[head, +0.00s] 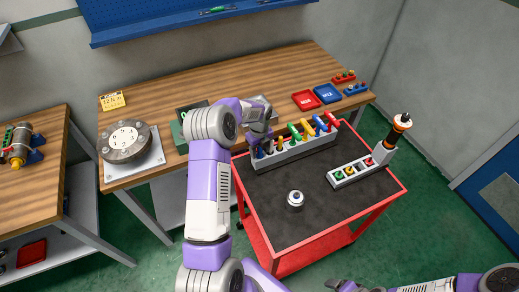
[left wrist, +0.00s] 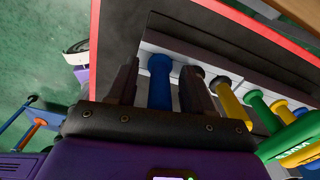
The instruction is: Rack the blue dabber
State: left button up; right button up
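The grey rack (head: 292,153) stands at the back of the black-topped red cart and holds a row of coloured dabbers. The blue dabber (left wrist: 160,82) is at the rack's left end in the head view, mostly hidden there by my gripper. My left gripper (head: 259,146) is over that end. In the left wrist view, the gripper's two dark fingers (left wrist: 158,88) stand either side of the blue dabber, with a narrow gap visible on each side. The gripper looks open around it. My right arm shows at the bottom right edge, its gripper (head: 345,286) cut off.
A small white jar (head: 295,198) stands on the cart's open middle. A grey block with coloured buttons (head: 354,170) and an upright black-and-orange tool (head: 398,130) are at right. Yellow (left wrist: 232,105) and green dabbers (left wrist: 265,112) stand close beside my left fingers.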

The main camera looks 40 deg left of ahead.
pick_arm(q)
jog(key=shift+r, duration=0.1)
notch_tip(320, 180, up, 8)
jog(key=shift+f, duration=0.25)
jog(key=shift+r+p, duration=0.1)
jog(key=shift+p, duration=0.25)
